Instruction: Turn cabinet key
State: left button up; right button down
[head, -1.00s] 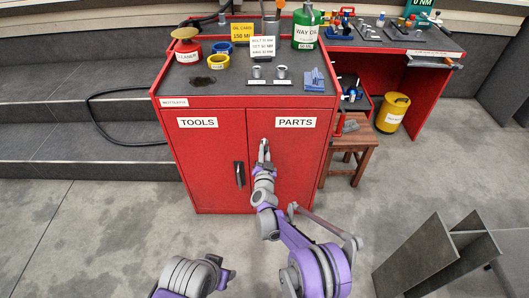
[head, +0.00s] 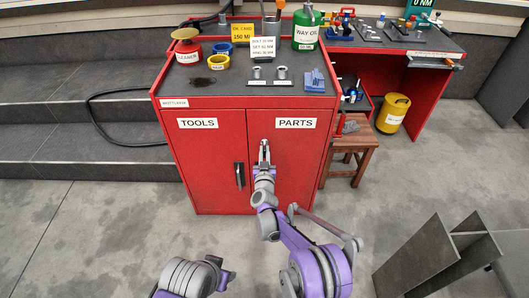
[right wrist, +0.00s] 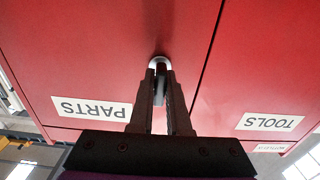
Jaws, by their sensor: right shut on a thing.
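The red cabinet (head: 215,170) stands in front of me, with a left door marked TOOLS and a right door marked PARTS (head: 291,150). My right gripper (head: 264,148) is at the upper left part of the PARTS door. In the right wrist view, its fingers (right wrist: 160,85) are shut on the cabinet key (right wrist: 160,98), just in front of a round, shiny lock (right wrist: 158,61). The fingers hide most of the key, and its turn angle is unclear. Both doors look closed. Of my left arm, only a part shows low in the head view; its finger state is unclear.
A black handle (head: 239,176) sits left of the door seam. Cans, tape rolls and small parts stand on the cabinet top (head: 225,98). A wooden stool (head: 352,150) is close on the right; dark panels (head: 440,250) stand at lower right. The floor before the cabinet is open.

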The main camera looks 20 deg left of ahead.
jog(key=c, duration=0.9)
grip_release()
jog(key=p+v, duration=0.1)
jog(key=v, duration=0.9)
jog(key=shift+s+d+p, duration=0.1)
jog(key=shift+s+p, duration=0.25)
jog(key=shift+s, duration=0.05)
jog(key=shift+r, duration=0.1)
